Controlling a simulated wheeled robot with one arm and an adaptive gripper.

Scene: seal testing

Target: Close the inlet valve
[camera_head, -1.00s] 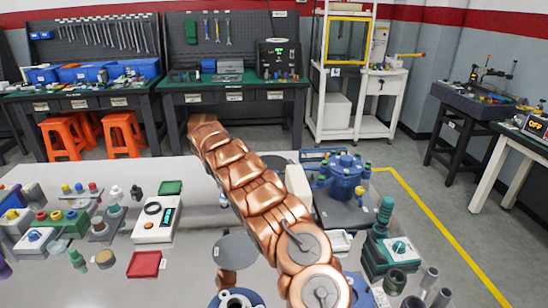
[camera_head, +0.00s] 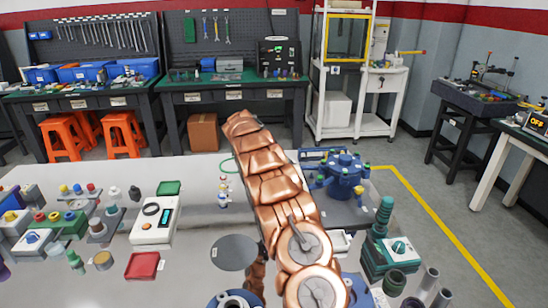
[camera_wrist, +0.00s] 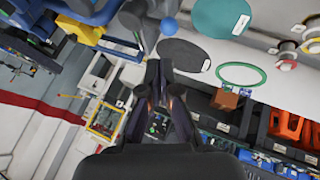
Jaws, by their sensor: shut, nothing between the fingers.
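A blue multi-port housing (camera_head: 345,178) with small coloured knobs stands on a grey plate at the back right of the white table. I cannot tell which knob or fitting is the inlet valve. My gripper (camera_wrist: 159,68) is shut and empty, its dark fingertips just below the blue parts in the wrist picture. No contact with them is clear. In the head view my copper arm hides the gripper and part of the table.
Small coloured fittings (camera_head: 223,191) stand nearby. A white meter (camera_head: 154,220) and red tray (camera_head: 143,266) are further left. A green-based unit (camera_head: 392,250) stands right.

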